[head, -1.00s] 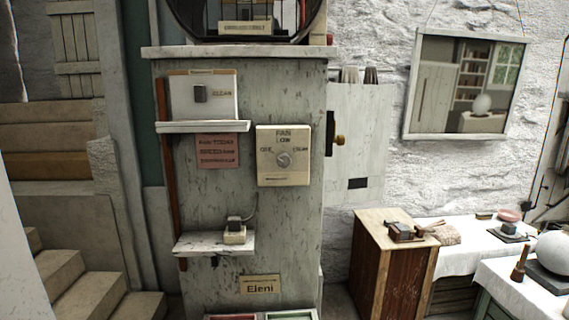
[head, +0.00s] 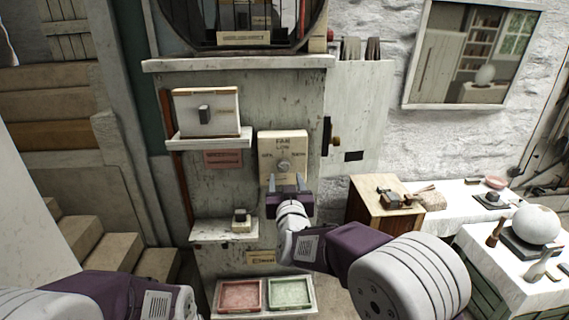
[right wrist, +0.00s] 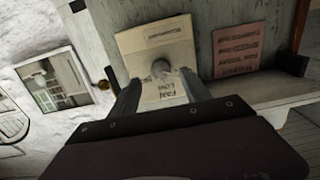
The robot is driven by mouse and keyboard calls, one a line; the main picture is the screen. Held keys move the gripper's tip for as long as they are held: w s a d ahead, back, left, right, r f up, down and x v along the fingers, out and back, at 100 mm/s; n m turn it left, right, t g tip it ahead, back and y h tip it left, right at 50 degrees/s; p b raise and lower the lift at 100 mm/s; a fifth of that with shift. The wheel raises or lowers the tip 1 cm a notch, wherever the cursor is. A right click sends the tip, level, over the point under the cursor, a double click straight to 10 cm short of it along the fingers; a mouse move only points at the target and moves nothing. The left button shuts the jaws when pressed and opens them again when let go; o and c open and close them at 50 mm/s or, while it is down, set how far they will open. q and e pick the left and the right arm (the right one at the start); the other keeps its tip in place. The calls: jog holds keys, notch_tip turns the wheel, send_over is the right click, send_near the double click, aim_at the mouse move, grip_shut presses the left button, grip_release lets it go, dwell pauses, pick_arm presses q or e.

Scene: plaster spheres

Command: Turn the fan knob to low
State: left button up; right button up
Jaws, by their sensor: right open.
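In the right wrist view the knob (right wrist: 161,68) shows upside down, between and just beyond the open fingertips (right wrist: 160,82); no contact is visible. Part of my left arm shows at bottom left, but its gripper does not.
A white switch box (head: 206,110) stands on a small shelf left of the plate. A lower shelf (head: 222,231) holds a small device. A red tray (head: 239,311) and a green tray (head: 290,308) lie below. A wooden cabinet (head: 370,221) stands to the right.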

aim_at(283, 168)
jog(key=w+p, duration=0.1)
jog(key=w, duration=0.1)
jog(key=w+p, duration=0.1)
jog(key=w, duration=0.3)
jog(key=shift+a+r+p, duration=0.15)
jog(key=shift+a+p, duration=0.2)
jog(key=shift+p, duration=0.05)
jog(key=shift+w+d, duration=0.1)
jog(key=shift+w, duration=0.2)
jog(key=shift+s, duration=0.1)
jog(key=shift+c, duration=0.7)
grip_shut()
jog(key=shift+f+b, duration=0.2)
jog(key=shift+b, duration=0.3)
jog(key=m+b, duration=0.6)
jog(key=shift+f+b, duration=0.15)
jog(key=shift+b, duration=0.2)
jog(key=m+b, duration=0.2)
jog(key=m, duration=0.1)
pick_arm(q)
notch_tip(283, 168, down, 8)
jog(key=b, duration=0.2)
pick_arm(e)
jog(key=shift+r+m, duration=0.25)
jog(key=shift+m, duration=1.05)
jog(key=shift+r, duration=0.1)
